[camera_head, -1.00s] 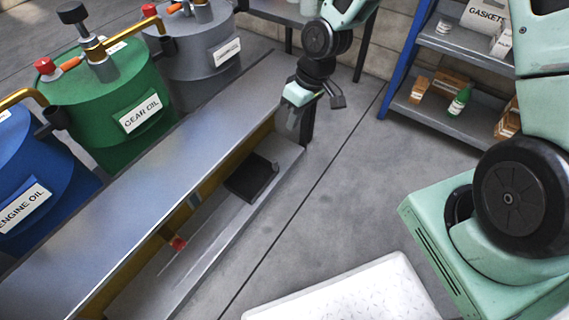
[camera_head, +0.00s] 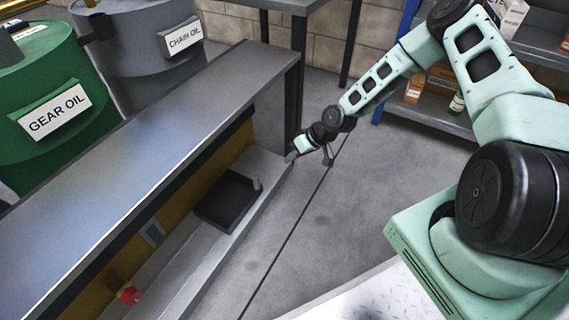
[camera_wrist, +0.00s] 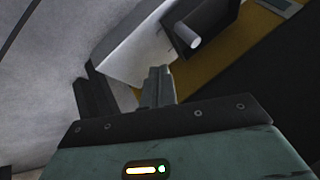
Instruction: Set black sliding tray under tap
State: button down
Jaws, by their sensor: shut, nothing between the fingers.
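The black sliding tray (camera_head: 226,202) lies on the low grey ledge under the bench, near its far end. A short grey cylindrical handle (camera_head: 257,184) stands at its right corner. The handle (camera_wrist: 187,35) and part of the tray (camera_wrist: 206,18) also show at the top of the wrist view. My gripper (camera_head: 297,154) is shut and empty, low by the far end of the ledge, apart from the tray. Its fingers (camera_wrist: 125,90) point towards the tray side in the wrist view. A red-knobbed fitting (camera_head: 128,294), perhaps the tap, sits on the yellow panel nearer than the tray.
The grey bench top (camera_head: 150,140) overhangs the ledge (camera_head: 215,250). Green (camera_head: 45,90) and grey (camera_head: 150,60) oil drums stand behind it. A dark bench leg (camera_head: 297,75) is close to my gripper. The concrete floor (camera_head: 330,215) to the right is open. A blue-posted shelf (camera_head: 440,112) stands beyond.

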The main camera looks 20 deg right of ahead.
jog(key=w+a+f+b, duration=0.1)
jog(key=a+f+b, duration=0.5)
jog(key=a, duration=0.2)
jog(key=shift+w+f, duration=0.3)
jog(key=shift+w, duration=0.05)
jog(key=shift+a, duration=0.1)
jog(key=s+a+p, duration=0.6)
jog(key=s+a, duration=0.5)
jog(key=a, duration=0.5)
jog(key=s+a+p, duration=0.6)
jog(key=s+a, duration=0.6)
jog(key=a, duration=0.4)
jog(key=shift+s+a, duration=0.15)
jog(key=shift+s, duration=0.1)
